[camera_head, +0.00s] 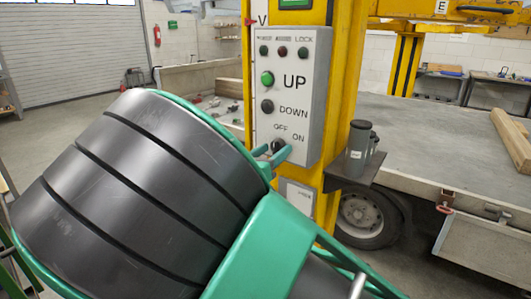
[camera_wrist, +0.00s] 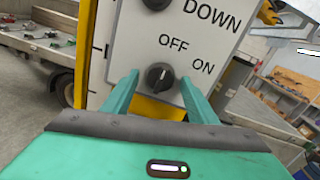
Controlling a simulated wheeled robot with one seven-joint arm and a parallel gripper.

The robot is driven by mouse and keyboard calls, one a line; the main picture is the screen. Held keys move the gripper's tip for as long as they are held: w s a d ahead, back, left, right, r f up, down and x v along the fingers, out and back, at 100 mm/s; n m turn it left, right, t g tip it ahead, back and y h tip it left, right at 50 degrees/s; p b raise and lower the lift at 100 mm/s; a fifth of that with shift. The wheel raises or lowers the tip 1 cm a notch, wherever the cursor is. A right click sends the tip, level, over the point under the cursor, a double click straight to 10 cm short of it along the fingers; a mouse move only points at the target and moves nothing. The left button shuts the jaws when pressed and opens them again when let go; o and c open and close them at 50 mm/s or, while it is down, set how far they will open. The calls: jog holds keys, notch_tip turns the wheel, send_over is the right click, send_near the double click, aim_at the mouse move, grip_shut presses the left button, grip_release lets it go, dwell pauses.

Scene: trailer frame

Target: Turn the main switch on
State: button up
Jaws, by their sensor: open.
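The main switch is a round black knob (camera_wrist: 159,77) low on a grey control box (camera_head: 296,95). OFF is printed above it and ON to its upper right. A pale mark shows on the knob, but I cannot tell for certain which label it points to. My gripper (camera_wrist: 158,79) is open, with one teal finger on each side of the knob in the wrist view. Whether the fingers touch it is unclear. In the head view, my gripper (camera_head: 273,154) is at the box's lower edge, and its fingers partly hide the knob (camera_head: 278,145).
Above the switch are a black DOWN button (camera_head: 267,107) and a green UP button (camera_head: 267,79). The box is on a yellow post (camera_head: 345,75). A small shelf (camera_head: 352,174) with dark cylinders juts out at right, near a trailer bed (camera_head: 430,140).

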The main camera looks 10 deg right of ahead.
jog(key=c, duration=1.1)
jog(key=shift+o, duration=0.2)
jog(key=shift+m, duration=0.3)
jog(key=m, duration=0.5)
jog(key=shift+w+a+h, duration=0.1)
jog(key=shift+h, duration=0.2)
jog(key=m, duration=0.6)
jog(key=shift+a+f+m, duration=0.1)
jog(key=shift+m, duration=0.3)
jog(key=o, duration=1.1)
jog(key=shift+c, duration=0.2)
